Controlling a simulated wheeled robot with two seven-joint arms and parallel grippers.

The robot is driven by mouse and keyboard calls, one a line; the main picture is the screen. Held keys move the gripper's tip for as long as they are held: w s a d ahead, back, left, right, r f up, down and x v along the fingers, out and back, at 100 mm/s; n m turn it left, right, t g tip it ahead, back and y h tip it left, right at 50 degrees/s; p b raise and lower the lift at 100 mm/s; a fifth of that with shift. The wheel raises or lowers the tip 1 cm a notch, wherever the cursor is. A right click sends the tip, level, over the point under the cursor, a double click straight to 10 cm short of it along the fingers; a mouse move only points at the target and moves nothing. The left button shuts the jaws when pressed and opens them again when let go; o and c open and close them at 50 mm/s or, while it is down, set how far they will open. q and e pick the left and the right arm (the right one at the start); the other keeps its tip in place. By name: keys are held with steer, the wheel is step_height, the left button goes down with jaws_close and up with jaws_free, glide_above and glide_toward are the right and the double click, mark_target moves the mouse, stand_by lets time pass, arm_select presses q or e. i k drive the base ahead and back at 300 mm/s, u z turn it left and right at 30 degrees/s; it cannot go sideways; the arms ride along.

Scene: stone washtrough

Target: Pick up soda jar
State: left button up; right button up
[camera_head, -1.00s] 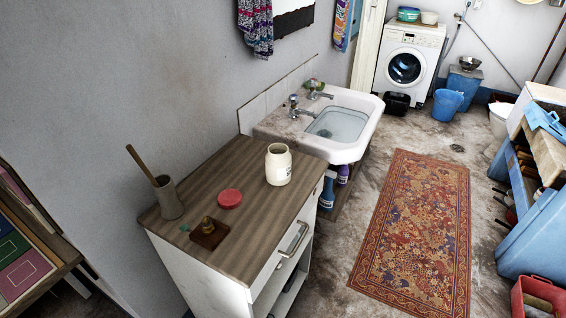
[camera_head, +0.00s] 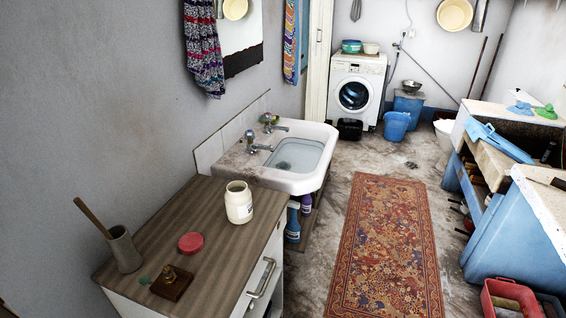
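A cream-coloured jar (camera_head: 239,203) with a label on its side, which looks like the soda jar, stands upright on the wooden top of a low cabinet (camera_head: 208,230). It is open at the top and sits near the cabinet's back right corner, close to the sink. A round red lid-like disc (camera_head: 191,242) lies to its left. Neither of my grippers shows in the head view.
A brown pot with a wooden stick (camera_head: 124,250) and a small brown block with a brass knob (camera_head: 172,282) stand on the same top. A white sink (camera_head: 295,160) adjoins behind.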

mark_target(238, 200)
steer(key=z, duration=0.45)
steer(key=k, duration=1.1)
steer(key=z, duration=0.95)
steer(key=i, duration=2.7)
steer(key=u, duration=1.85)
steer(key=i, duration=0.9)
steer(key=u, duration=0.85)
